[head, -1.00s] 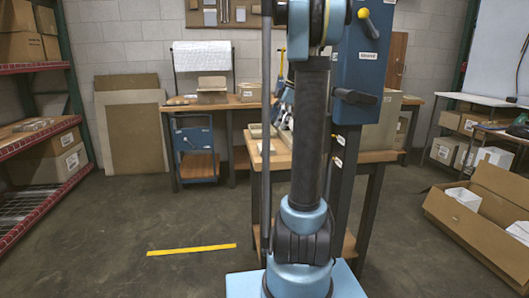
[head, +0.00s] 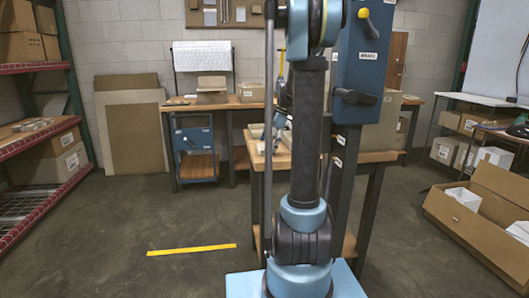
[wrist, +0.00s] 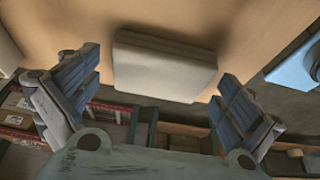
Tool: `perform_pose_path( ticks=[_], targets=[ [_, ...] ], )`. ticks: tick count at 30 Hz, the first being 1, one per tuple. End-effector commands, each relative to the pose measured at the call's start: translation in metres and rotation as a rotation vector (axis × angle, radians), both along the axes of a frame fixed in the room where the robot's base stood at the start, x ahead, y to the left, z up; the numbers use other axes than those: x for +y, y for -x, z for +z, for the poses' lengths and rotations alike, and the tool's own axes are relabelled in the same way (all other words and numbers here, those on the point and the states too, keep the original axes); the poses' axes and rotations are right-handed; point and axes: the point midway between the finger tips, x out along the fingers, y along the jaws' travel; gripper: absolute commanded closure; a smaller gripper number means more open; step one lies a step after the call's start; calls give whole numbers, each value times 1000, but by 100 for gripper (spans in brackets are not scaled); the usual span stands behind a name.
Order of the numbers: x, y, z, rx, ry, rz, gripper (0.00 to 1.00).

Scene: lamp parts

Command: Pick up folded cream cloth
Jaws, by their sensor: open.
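The folded cream cloth (wrist: 163,66) lies near the edge of a wooden tabletop in the wrist view, a thick layered block with a rounded fold. My gripper (wrist: 155,78) is open, with one blue-padded finger to the left of the cloth and one to the right. Gaps show between the cloth and both fingers, and nothing is held. In the head view my own arm covers most of the work table and I cannot make out the cloth there.
The wooden work table (head: 365,157) stands behind my arm. A bench (head: 225,104) is at the back wall, and a shelf (head: 40,140) stands at the left. An open cardboard box (head: 480,228) is on the floor at the right.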

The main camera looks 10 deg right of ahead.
Motion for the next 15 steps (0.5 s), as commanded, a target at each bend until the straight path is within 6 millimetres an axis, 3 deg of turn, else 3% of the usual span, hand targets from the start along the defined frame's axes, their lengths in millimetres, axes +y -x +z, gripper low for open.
perform_pose_path(
  ticks=[7, 12, 15],
  targets=[
    [0, 0, -1, 0, 0, 0, 2],
    [0, 0, -1, 0, 0, 0, 37],
    [0, 0, -1, 0, 0, 0, 37]
  ],
)
